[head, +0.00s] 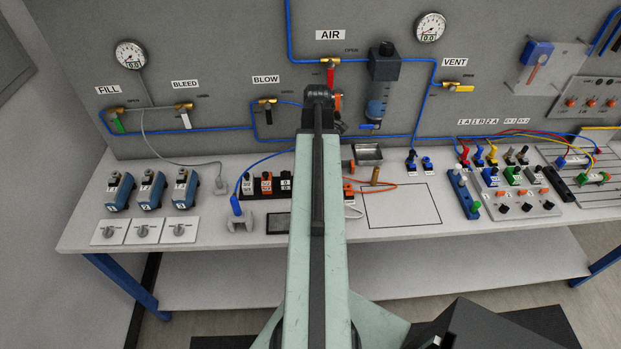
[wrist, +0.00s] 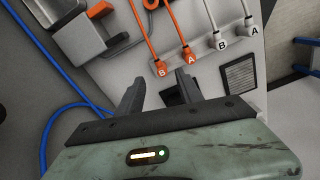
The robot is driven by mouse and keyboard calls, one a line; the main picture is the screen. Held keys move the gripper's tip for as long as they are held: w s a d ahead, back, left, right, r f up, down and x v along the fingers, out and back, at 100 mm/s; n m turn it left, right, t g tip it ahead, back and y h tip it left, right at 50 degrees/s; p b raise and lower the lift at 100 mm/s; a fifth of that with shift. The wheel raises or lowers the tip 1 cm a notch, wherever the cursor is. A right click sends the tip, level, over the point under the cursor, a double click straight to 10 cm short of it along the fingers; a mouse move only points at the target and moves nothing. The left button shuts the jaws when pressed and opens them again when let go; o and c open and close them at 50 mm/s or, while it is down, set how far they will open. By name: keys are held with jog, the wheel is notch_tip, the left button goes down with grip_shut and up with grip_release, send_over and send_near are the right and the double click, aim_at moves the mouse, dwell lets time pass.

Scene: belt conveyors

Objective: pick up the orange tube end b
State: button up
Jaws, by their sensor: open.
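In the wrist view the orange tube end B (wrist: 160,68) carries a white letter B and sits at the edge of a light grey holder strip. Its orange tube runs up and away from it. The orange tube end A (wrist: 189,56) sits just to its right. My gripper (wrist: 158,88) is open and empty, its two dark fingers apart, with end B showing beyond the gap between them. I cannot tell the height between fingers and tube end. In the head view my arm hides the gripper and these tube ends; part of an orange tube (head: 378,186) shows right of the arm.
Two white tube ends, B (wrist: 222,42) and A (wrist: 250,28), stand further right on the strip. An outlined area of the bench (head: 402,207) is clear.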

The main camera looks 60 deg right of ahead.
jog(key=shift+w+f+b, duration=0.2)
jog(key=shift+f+b, duration=0.1)
jog(key=shift+f, duration=0.6)
jog(key=f+b, duration=0.5)
jog(key=shift+a+f, duration=0.15)
jog(key=shift+a, duration=0.1)
jog(key=shift+r, duration=0.2)
grip_shut()
